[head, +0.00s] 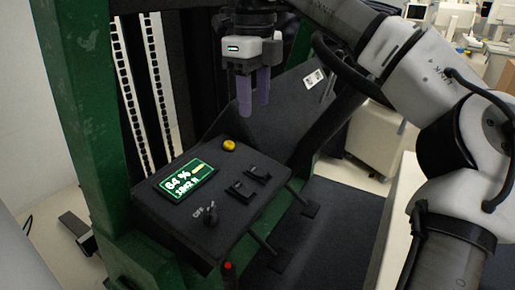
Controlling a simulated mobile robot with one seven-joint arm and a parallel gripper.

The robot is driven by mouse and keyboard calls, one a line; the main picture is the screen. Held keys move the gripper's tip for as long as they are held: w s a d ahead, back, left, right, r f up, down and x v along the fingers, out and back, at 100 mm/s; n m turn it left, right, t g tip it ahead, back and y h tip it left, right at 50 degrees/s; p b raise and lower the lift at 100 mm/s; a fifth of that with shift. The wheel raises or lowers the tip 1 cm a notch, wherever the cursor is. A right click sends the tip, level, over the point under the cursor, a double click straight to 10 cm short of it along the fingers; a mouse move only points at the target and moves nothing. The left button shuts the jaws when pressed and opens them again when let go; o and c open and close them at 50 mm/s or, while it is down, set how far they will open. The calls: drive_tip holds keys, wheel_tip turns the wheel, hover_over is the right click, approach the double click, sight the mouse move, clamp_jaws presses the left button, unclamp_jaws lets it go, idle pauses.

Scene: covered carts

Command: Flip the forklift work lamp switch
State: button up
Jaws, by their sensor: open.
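The forklift's dark control panel (170,225) slopes at the centre left of the head view. Two black rocker switches sit side by side on its right part: a nearer one (240,189) and a farther one (259,174). I cannot read any label that tells which is the work lamp switch, nor their positions. My gripper (254,106) points down above and behind the panel, with its two purple fingers apart and nothing between them. It appears clear of the switches and touches nothing that I can see.
The panel also carries a lit green display (187,180), a yellow button (229,145) and a rotary knob marked OFF (210,215). A red-tipped lever (228,268) stands at its front edge. A green mast post (85,110) rises at left; dark bodywork (300,110) lies behind.

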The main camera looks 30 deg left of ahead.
sight(255, 169)
wheel_tip(255, 169, down, 14)
drive_tip(key=shift+s+r+b, duration=0.15)
drive_tip(key=shift+r+b, duration=0.05)
drive_tip(key=shift+b, duration=0.25)
drive_tip(key=shift+c, duration=0.4)
